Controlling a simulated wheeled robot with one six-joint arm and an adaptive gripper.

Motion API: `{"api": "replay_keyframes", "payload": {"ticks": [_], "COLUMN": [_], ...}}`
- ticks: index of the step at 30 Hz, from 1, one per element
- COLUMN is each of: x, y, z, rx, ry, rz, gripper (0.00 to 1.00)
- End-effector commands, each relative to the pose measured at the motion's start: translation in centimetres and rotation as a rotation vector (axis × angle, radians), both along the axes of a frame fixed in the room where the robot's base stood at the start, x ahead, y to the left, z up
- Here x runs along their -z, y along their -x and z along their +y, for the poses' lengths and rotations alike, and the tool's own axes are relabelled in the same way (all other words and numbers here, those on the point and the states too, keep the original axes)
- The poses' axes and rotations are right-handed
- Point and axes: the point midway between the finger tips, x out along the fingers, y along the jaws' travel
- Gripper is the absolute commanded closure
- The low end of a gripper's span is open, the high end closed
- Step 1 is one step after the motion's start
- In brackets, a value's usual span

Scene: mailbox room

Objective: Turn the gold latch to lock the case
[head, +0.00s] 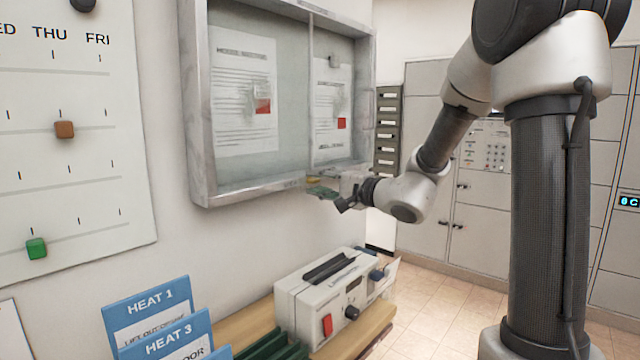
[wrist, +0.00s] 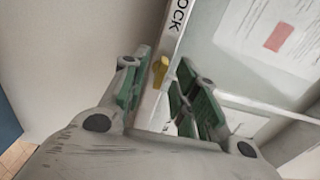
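The case (head: 196,110) is a grey-framed, glass-fronted wall cabinet with notices inside; its front looks closed. The gold latch (wrist: 160,70) sits on the case's pale frame in the wrist view, near printed letters reading "OCK". My gripper (wrist: 164,78) has green-padded fingers, one on each side of the latch, with gaps visible between latch and pads. The gripper is open and holds nothing. In the head view my gripper (head: 324,190) is at the case's lower edge, right of its middle; the latch cannot be made out clearly there.
Below the case, a white machine (head: 322,300) with a black-slotted top stands on a wooden surface. Blue "HEAT" cards (head: 146,305) are at lower left. A calendar board (head: 80,130) hangs at left. Grey lockers (head: 425,100) line the back; tiled floor is clear between.

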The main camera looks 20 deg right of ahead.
Motion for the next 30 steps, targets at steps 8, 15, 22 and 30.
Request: {"api": "replay_keyframes", "payload": {"ticks": [8,15,22,30], "x": [0.02,0.02,0.04,0.06], "y": [-0.17,-0.15,-0.14,-0.13], "z": [0.11,0.11,0.12,0.12], "rx": [0.0,0.0,0.0,-0.001], "ry": [-0.001,-0.001,-0.006,-0.083], "rz": [0.001,0.001,0.005,0.056], "gripper": [0.71,1.0,1.0,1.0]}}
